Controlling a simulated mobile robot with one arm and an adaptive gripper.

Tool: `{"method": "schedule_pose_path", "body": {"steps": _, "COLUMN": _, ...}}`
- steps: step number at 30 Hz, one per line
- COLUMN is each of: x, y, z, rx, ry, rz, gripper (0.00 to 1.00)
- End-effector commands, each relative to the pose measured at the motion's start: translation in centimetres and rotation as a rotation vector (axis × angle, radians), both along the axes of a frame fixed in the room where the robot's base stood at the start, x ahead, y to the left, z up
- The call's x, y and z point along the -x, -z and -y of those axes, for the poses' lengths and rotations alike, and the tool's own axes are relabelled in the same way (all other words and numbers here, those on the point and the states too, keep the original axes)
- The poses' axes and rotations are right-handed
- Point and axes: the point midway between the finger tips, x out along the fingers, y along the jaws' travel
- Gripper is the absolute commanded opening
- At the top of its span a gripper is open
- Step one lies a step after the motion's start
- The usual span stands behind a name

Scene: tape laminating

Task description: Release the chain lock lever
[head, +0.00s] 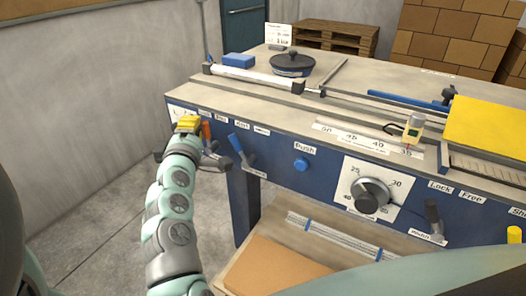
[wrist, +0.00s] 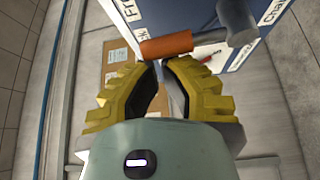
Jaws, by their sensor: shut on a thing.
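A lever with an orange handle is on the left end of the blue machine front; the handle (head: 206,130) shows just right of my gripper (head: 187,124) in the head view. In the wrist view the orange handle (wrist: 166,46) lies across the tips of my yellow-fingered gripper (wrist: 163,65). The fingers close around the lever there; the exact contact is partly hidden. A label beginning "Chain" (wrist: 275,12) is at the wrist view's upper right, near a dark grey cylindrical part (wrist: 237,22).
The blue machine front also carries a blue push button (head: 301,164), a dial (head: 369,195) and a dark lever (head: 433,218). A lower shelf (head: 285,270) juts out beneath. Open floor (head: 100,220) lies left of my arm.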

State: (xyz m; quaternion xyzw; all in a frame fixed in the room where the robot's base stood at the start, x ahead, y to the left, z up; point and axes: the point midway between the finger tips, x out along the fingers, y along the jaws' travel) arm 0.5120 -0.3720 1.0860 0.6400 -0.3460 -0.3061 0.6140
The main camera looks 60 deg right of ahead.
Motion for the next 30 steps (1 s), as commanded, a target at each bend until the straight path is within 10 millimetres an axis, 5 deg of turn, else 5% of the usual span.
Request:
{"method": "schedule_pose_path", "body": {"steps": 15, "x": 2.9, "y": 0.3, "z": 0.5, "rx": -0.028, "ry": 0.005, "rz": 0.397, "gripper": 0.00}}
{"method": "schedule_pose_path", "body": {"steps": 30, "x": 3.5, "y": -0.2, "z": 0.5, "rx": -0.039, "ry": 0.003, "rz": 0.506, "gripper": 0.00}}
